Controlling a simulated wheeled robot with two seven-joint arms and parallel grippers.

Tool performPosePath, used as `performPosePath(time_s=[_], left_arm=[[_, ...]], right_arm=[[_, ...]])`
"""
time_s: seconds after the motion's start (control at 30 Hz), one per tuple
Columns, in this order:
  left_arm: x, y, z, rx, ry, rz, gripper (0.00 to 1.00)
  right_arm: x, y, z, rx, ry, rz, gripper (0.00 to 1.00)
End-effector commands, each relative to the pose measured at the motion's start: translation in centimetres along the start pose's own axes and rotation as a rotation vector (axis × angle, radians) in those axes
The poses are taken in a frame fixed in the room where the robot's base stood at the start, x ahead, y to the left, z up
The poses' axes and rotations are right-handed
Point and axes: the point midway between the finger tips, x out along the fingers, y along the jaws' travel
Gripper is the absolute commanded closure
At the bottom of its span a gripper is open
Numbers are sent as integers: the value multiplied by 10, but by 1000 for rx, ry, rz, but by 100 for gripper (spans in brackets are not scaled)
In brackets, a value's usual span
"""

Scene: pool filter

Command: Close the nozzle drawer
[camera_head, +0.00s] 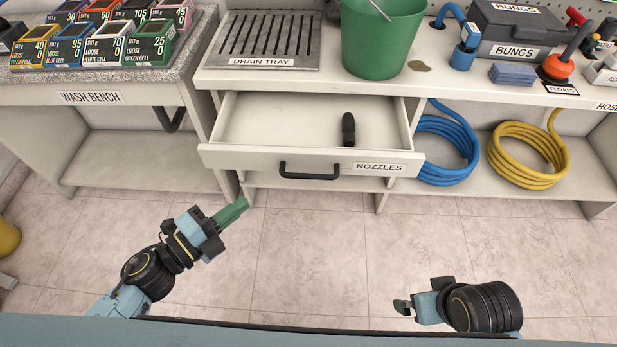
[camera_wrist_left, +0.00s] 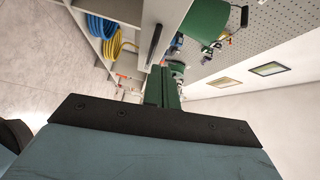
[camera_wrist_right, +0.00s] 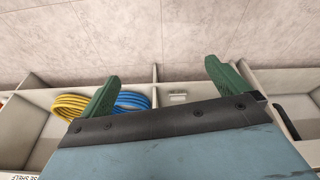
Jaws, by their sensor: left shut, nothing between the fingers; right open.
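The nozzle drawer (camera_head: 240,158) is pulled open under the bench in the head view. Its front carries a black bar handle (camera_head: 309,171) and a NOZZLES label. A black nozzle (camera_head: 348,129) lies inside the drawer toward the right. My left gripper (camera_head: 232,212) is shut and empty, in front of and below the drawer front's left end, apart from it. Its closed green fingers also show in the left wrist view (camera_wrist_left: 163,88). My right gripper (camera_head: 420,298) is low at the right, away from the drawer. Its green fingers are spread and empty in the right wrist view (camera_wrist_right: 160,85).
A drain tray (camera_head: 264,42) and a green bucket (camera_head: 382,40) stand on the bench above the drawer. A blue hose coil (camera_head: 447,150) and a yellow hose coil (camera_head: 530,158) lie on the shelf to the right. The tiled floor (camera_head: 310,250) before the drawer is clear.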

Motion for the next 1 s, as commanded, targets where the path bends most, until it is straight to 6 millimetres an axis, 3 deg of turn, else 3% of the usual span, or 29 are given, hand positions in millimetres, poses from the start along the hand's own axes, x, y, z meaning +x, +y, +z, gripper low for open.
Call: performPosePath(time_s=[0.27,0.77,1.0], left_arm=[[10,-13,-16,97,73,-38,100],[105,-17,-22,95,70,-39,100],[126,-18,-1,92,69,-36,100]], right_arm=[[-16,0,-1,1,14,2,0],[-35,-3,-1,6,26,-7,0],[-37,-9,-31,0,183,-19,0]])
